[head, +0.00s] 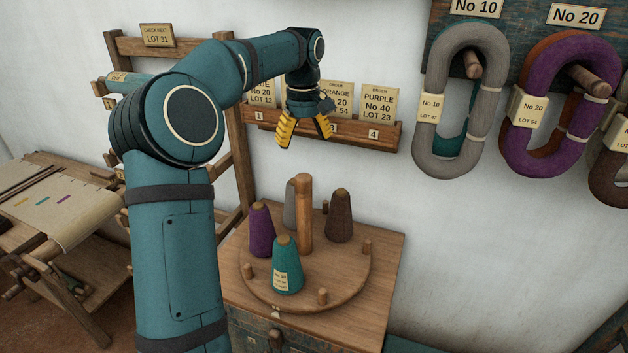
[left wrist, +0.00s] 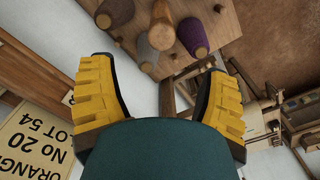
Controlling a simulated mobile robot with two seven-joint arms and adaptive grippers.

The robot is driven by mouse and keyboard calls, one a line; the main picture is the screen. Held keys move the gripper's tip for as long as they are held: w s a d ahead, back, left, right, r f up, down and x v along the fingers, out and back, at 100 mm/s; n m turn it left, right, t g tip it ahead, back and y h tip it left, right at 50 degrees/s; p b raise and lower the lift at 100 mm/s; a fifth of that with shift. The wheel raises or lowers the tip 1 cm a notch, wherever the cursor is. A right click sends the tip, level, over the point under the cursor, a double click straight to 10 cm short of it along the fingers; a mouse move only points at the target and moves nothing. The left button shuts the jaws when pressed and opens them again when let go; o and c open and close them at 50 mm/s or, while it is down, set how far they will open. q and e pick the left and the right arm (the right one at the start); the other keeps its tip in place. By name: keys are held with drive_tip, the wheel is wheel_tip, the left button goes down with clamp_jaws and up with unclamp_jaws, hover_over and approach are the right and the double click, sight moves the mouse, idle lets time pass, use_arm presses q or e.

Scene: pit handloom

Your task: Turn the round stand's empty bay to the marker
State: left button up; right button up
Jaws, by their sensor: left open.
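The round stand (head: 342,278) is a wooden disc with a tall central post (head: 304,215) and short pegs around its rim. It carries a purple cone (head: 261,232), a teal labelled cone (head: 287,268), a grey cone (head: 290,210) partly behind the post, and a brown cone (head: 339,218). The front-right bay, between two pegs, is empty. A small pale piece (head: 276,315) at the stand's front edge may be the marker. My left gripper (head: 304,133) is open and empty, above and behind the stand. The purple cone shows in the left wrist view (left wrist: 193,38).
The stand sits on a wooden cabinet (head: 365,300). A card rack (head: 350,142) is on the wall close behind my left gripper. Yarn hanks, one grey (head: 433,145) and one purple (head: 516,150), hang at right. A loom (head: 60,205) stands at left.

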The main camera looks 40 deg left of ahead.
sight(304, 178)
use_arm(q)
drive_tip(key=f, duration=0.6)
drive_tip(key=f+b, duration=0.1)
drive_tip(key=f, duration=0.6)
drive_tip(key=shift+s+f, duration=0.2)
drive_tip(key=shift+f, duration=0.05)
drive_tip(key=c, duration=1.3)
